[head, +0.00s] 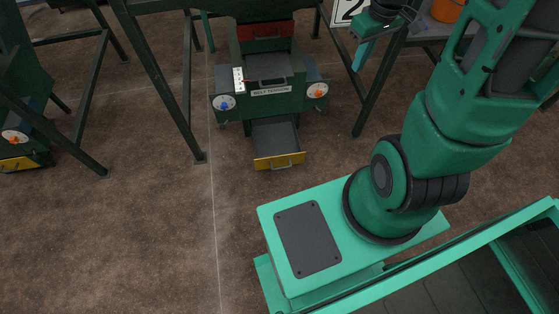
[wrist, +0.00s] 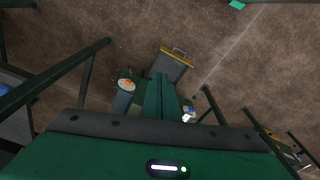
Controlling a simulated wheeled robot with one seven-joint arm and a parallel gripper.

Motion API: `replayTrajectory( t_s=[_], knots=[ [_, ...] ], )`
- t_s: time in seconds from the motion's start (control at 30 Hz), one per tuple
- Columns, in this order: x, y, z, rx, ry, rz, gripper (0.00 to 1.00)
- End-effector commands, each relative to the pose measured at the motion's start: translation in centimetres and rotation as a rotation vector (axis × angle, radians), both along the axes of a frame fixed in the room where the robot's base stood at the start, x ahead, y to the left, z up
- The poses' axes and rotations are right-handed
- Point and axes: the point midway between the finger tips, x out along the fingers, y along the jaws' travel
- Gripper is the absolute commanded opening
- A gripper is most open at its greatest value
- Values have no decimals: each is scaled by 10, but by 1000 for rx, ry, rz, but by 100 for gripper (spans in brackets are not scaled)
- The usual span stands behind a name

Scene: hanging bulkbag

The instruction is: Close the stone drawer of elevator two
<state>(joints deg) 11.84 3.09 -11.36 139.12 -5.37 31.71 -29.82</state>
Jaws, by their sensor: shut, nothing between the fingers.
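A stone drawer (head: 277,138) with a yellow front and a metal handle sticks out, open, low on the middle machine. No elevator number is readable. The drawer also shows in the wrist view (wrist: 172,66), beyond my fingertips, and looks empty. My gripper (head: 358,66) is shut and empty, pointing down, right of the drawer and higher up in the head view. In the wrist view my gripper (wrist: 160,76) shows its two fingers together, apart from the drawer.
The middle machine has a "BELT TENSION" plate (head: 271,91) and round dials (head: 224,103) on both sides. Dark legs (head: 180,100) stand left and right of it. Another machine at left has a yellow drawer front (head: 20,163). The brown floor before the open drawer is clear.

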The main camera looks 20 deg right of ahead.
Motion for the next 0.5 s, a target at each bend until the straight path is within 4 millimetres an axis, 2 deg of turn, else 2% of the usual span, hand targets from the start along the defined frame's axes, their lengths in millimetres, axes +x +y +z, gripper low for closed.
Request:
replayTrajectory(
  t_s=[0.03, 0.2, 0.5],
  knots=[
    [13, 2, -14, 4, -4, 49, 0],
    [53, 11, -58, 19, -47, 216, 0],
    [108, 35, -146, 49, -142, 478, 0]
  ],
)
